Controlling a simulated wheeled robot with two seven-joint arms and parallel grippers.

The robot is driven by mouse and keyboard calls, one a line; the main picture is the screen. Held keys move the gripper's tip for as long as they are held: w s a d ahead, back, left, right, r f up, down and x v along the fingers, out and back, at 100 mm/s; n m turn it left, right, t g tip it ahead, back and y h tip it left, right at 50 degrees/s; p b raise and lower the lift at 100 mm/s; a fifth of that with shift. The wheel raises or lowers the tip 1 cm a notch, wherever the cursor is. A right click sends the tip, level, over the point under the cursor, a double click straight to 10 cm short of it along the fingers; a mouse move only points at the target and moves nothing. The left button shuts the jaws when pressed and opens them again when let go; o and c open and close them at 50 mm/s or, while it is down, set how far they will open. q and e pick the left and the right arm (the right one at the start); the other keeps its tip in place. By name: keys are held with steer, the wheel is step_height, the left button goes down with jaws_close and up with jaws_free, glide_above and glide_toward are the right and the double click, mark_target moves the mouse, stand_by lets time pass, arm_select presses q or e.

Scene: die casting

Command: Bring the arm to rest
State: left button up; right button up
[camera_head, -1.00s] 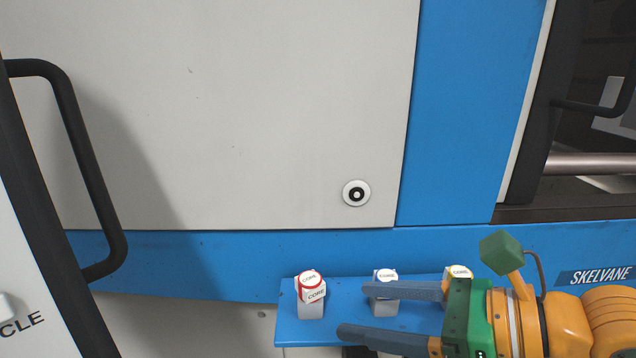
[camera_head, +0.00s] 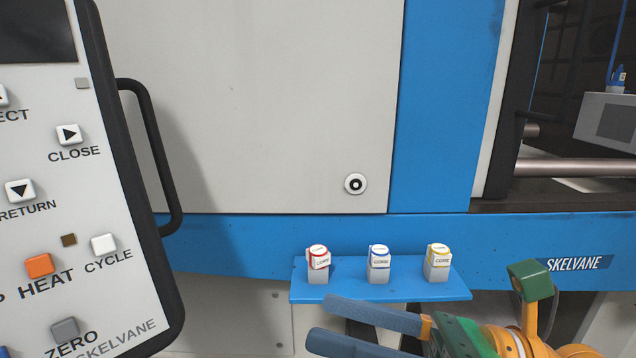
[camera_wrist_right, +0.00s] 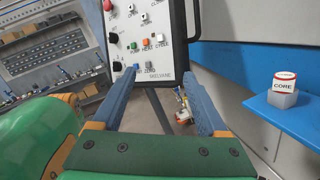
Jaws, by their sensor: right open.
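My right gripper (camera_head: 368,330) is low in the head view, in front of and below the blue shelf. Its two blue-grey fingers point left and are apart with nothing between them. In the right wrist view the open fingers (camera_wrist_right: 165,105) reach toward the control panel, with open space between them. My left gripper is in neither view.
A blue shelf (camera_head: 384,290) bears red (camera_head: 318,258), blue (camera_head: 378,257) and yellow (camera_head: 438,256) marked CORE blocks on pale stands. A control panel (camera_head: 85,200) with a black handle (camera_head: 163,150) stands at the left. The blue-and-grey machine (camera_head: 260,100) fills the back.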

steer(key=w+d+r+m+t+h, duration=0.25)
steer(key=d+m+t, duration=0.25)
steer(key=m+t, duration=0.5)
steer(key=w+d+r+m+t+h, duration=0.1)
steer(key=w+d+m+t+h, duration=0.2)
steer(key=m+t, duration=0.65)
steer(key=w+d+f+m+g+h, duration=0.2)
steer(key=d+f+m+g+h, duration=0.2)
steer(key=d+f+m+h, duration=0.5)
steer(key=w+d+f+m+g+h, duration=0.3)
steer(key=f+m+h, duration=0.4)
steer(key=f+m, duration=0.55)
steer(key=s+a+f+m+g+y, duration=0.1)
steer(key=s+a+f+m+g, duration=0.15)
steer(key=s+f+g, duration=0.65)
steer(key=s+a+f+m+g+y, duration=0.15)
steer(key=s+a+f+g, duration=0.3)
steer(key=s+f, duration=0.8)
step_height(320, 180, down, 12)
steer(key=d+g+p, duration=0.1)
steer(key=g+p, duration=0.1)
steer(key=p, duration=0.2)
steer(key=s+d+f+p, duration=0.1)
steer(key=s+f, duration=0.3)
steer(key=s, duration=0.2)
steer(key=s+d+f+g+p, duration=0.1)
steer(key=s+f+p, duration=0.1)
steer(key=s+f, duration=0.2)
steer(key=s, duration=0.3)
steer(key=shift+n, duration=0.4)
